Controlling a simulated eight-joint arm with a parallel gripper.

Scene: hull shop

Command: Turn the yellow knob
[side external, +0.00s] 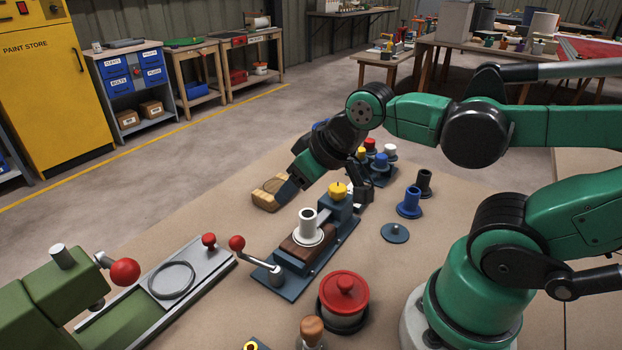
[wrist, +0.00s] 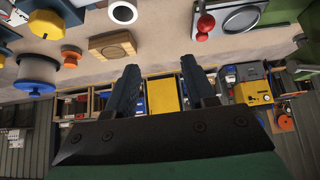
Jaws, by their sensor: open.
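The yellow knob (side external: 338,190) sits on top of a dark blue block at the far end of a dark blue fixture (side external: 322,262) on the bench, in the side view. My gripper (side external: 286,191) is up and left of the knob in that view, apart from it, and points down to the left near a wooden block (side external: 265,201). In the wrist view my gripper's two fingers (wrist: 160,66) stand apart with nothing between them.
A white flanged spool (side external: 308,228) and a red-balled crank (side external: 237,243) are on the fixture near the knob. A red-lidded pot (side external: 345,290) stands in front. Blue (side external: 409,203) and black (side external: 424,184) flanged pieces stand to the right. A green machine (side external: 60,300) is at left.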

